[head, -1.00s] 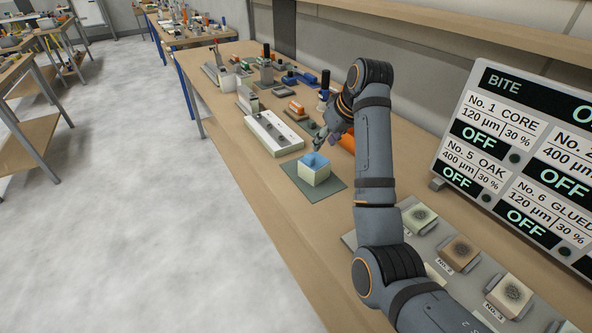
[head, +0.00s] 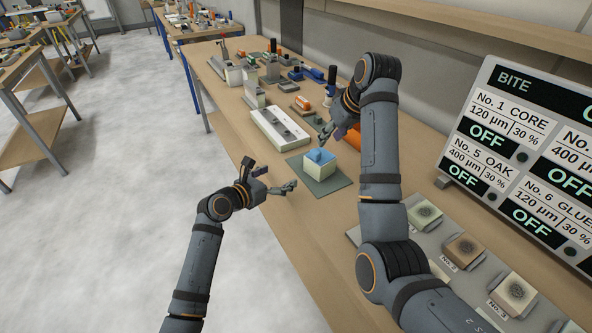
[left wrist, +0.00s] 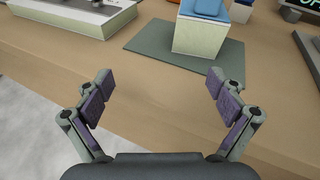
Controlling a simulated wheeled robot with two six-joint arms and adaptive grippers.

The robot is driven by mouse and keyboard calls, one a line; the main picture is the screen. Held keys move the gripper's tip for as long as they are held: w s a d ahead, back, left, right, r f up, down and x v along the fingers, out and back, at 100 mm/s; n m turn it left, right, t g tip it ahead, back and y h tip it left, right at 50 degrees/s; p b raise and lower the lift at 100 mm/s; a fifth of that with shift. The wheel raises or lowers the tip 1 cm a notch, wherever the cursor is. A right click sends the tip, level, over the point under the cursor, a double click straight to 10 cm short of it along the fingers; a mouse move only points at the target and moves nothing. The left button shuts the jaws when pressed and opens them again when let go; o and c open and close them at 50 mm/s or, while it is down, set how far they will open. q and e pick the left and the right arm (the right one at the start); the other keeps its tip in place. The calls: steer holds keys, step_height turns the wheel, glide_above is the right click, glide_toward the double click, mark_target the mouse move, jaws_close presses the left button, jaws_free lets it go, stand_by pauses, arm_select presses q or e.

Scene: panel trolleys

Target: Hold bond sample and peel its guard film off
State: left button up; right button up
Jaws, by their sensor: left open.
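The bond sample (head: 320,170) is a pale cream block with a blue film (head: 319,155) on top. It stands on a dark green mat (head: 329,186) on the bench, and its lower part also shows in the left wrist view (left wrist: 199,38). My left gripper (head: 272,179) is open and empty, left of the block and apart from it; its two fingers are spread in the left wrist view (left wrist: 160,90). My right gripper (head: 325,135) hangs just above and behind the block, near the film. Its fingertips are small and partly hidden, so I cannot tell its opening.
A pale tray (head: 280,130) lies behind the mat. An orange cylinder (head: 354,137) is behind my right arm. A sample rack (head: 449,239) and a display board (head: 520,150) stand to the right. Bare bench lies in front of the mat.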

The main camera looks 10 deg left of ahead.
mark_target(319, 166)
arm_select(q)
steer(key=d+r+m+g, duration=0.1)
steer(key=d+r+m, duration=0.1)
steer(key=d, duration=0.1)
steer(key=d+g+h, duration=0.1)
steer(key=d, duration=0.1)
steer(key=shift+w+d+r+m+g, duration=0.2)
steer(key=shift+r+m+g, duration=0.1)
steer(key=shift+r+m, duration=0.1)
steer(key=shift+s+r, duration=0.1)
steer(key=x, duration=1)
steer(key=shift+d, duration=0.2)
steer(key=c, duration=1.4)
steer(key=o, duration=0.6)
steer(key=c, duration=0.6)
steer(key=shift+o, duration=0.2)
